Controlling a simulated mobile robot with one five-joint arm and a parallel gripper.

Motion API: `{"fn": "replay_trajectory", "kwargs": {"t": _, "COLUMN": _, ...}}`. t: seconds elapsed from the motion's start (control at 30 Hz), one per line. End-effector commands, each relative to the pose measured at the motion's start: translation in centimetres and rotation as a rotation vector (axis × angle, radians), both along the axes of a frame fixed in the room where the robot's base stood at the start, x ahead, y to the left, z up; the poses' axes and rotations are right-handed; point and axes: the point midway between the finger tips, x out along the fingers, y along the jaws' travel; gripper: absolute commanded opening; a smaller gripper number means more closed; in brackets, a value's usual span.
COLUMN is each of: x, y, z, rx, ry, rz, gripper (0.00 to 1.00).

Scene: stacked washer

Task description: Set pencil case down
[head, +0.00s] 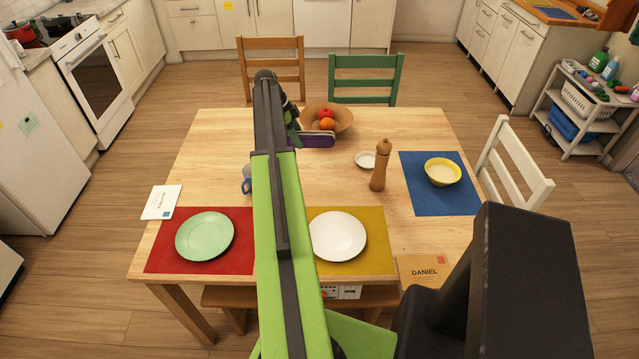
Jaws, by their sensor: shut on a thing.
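A purple pencil case (319,141) with a dark edge shows just right of the end of my arm, over the far part of the wooden table (215,137). My gripper (295,126) is shut on the case, and my arm hides much of the gripper and the case's left part. The case appears in front of the wooden bowl; I cannot tell its height above the table.
The wooden bowl (344,117) holds red and orange fruit. A pepper mill (380,166), white dish (365,160), blue mug (246,180), green plate (205,237), white plate (338,237) and yellow bowl (443,172) stand around the table. Clear wood shows at far left and far right.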

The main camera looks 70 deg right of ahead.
Motion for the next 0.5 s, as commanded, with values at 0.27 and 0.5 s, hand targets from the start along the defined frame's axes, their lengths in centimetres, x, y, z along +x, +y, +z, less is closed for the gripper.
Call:
{"fn": "replay_trajectory", "kwargs": {"t": 0.27, "x": -0.6, "y": 0.4, "z": -0.9, "rx": 0.0, "ry": 0.0, "rz": 0.0, "gripper": 0.0}}
{"fn": "replay_trajectory", "kwargs": {"t": 0.5, "x": -5.3, "y": 2.7, "z": -4.5, "rx": 0.0, "ry": 0.0, "rz": -0.001, "gripper": 0.0}}
